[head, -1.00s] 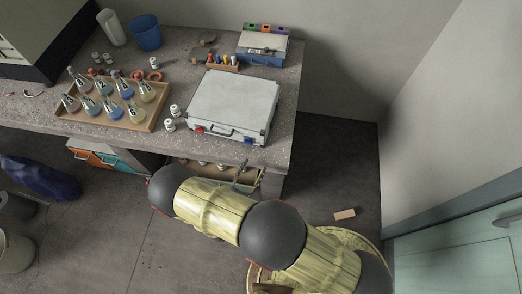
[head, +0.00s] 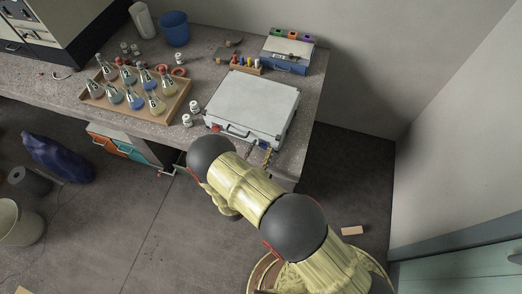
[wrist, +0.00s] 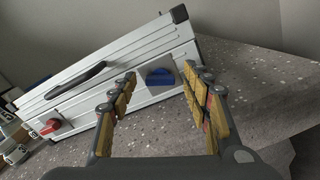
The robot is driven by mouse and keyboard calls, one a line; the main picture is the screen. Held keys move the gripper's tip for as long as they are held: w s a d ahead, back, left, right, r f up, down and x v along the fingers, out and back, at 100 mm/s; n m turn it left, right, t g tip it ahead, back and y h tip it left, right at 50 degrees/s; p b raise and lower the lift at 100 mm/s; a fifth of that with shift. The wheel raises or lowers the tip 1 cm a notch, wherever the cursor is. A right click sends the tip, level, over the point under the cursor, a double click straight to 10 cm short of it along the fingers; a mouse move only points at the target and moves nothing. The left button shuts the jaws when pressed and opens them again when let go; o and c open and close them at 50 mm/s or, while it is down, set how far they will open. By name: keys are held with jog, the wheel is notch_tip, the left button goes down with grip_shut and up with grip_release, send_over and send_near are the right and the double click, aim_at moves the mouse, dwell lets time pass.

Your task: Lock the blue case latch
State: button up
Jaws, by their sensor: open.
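The silver case (head: 252,103) lies closed on the bench near its front edge. In the wrist view the case front (wrist: 110,75) shows a dark handle (wrist: 77,80), a red latch (wrist: 51,127) at the left and the blue latch (wrist: 159,76) at the right on a grey plate. The blue latch also shows small in the head view (head: 265,146). My gripper (wrist: 163,92) is open and empty, its two yellow-padded fingers on either side of the blue latch in the picture. The latch looks a little beyond the fingertips; I see no contact.
A wooden tray of flasks (head: 180,104) stands to the left of the case, with small white jars (wrist: 16,152) beside the case. A blue box (head: 287,55) is behind. Speckled bench top (wrist: 250,75) is clear right of the case.

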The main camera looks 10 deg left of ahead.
jog(key=shift+w, duration=0.1)
jog(key=shift+c, duration=0.9)
jog(key=c, duration=0.9)
jog(key=shift+n, duration=2.3)
jog(key=shift+c, duration=0.2)
jog(key=o, duration=1.1)
jog(key=shift+a, duration=0.1)
jog(key=s, duration=0.4)
jog(key=s+a, duration=0.1)
jog(key=s, duration=0.3)
jog(key=s+a, duration=0.1)
jog(key=s, duration=0.2)
jog(key=shift+s, duration=0.4)
